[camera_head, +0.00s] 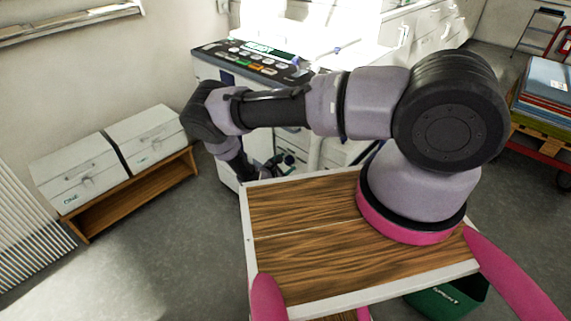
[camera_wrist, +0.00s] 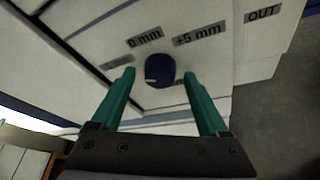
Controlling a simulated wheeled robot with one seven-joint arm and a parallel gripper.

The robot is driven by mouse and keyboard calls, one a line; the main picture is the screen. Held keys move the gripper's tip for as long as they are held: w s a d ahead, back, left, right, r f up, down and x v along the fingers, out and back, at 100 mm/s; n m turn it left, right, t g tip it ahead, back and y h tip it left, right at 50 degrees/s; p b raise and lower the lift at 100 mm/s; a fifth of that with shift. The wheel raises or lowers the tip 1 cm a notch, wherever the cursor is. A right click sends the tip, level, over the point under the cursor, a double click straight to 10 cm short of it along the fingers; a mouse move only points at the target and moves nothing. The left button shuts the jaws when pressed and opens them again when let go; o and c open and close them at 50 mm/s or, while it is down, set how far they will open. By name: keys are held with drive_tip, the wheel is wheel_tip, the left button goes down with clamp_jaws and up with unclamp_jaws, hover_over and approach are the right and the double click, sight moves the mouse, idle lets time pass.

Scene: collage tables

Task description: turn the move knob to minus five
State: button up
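The dark blue round knob (camera_wrist: 160,69) sits on the pale machine panel in the wrist view, with a small light mark near its lower left edge. Labels "0 mm" (camera_wrist: 145,36) and "+5 mm" (camera_wrist: 197,36) are above it. A darker label (camera_wrist: 117,61) to its left is too dim to read. My gripper (camera_wrist: 160,74) is open, its green fingers on either side of the knob with gaps showing; I see no contact. In the head view, my gripper (camera_head: 285,161) is small and partly hidden beside the machine (camera_head: 232,92); the knob cannot be seen there.
An "OUT" label (camera_wrist: 262,13) is on a panel at the right of the wrist view. The machine's control panel with a lit display (camera_head: 262,50) is above my gripper. White boxes (camera_head: 80,170) on a wooden bench are at left; open floor lies between.

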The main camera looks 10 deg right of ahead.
drive_tip(key=v, duration=1)
drive_tip(key=shift+s+a, duration=0.25)
drive_tip(key=shift+s, duration=0.1)
drive_tip(key=shift+r, duration=0.15)
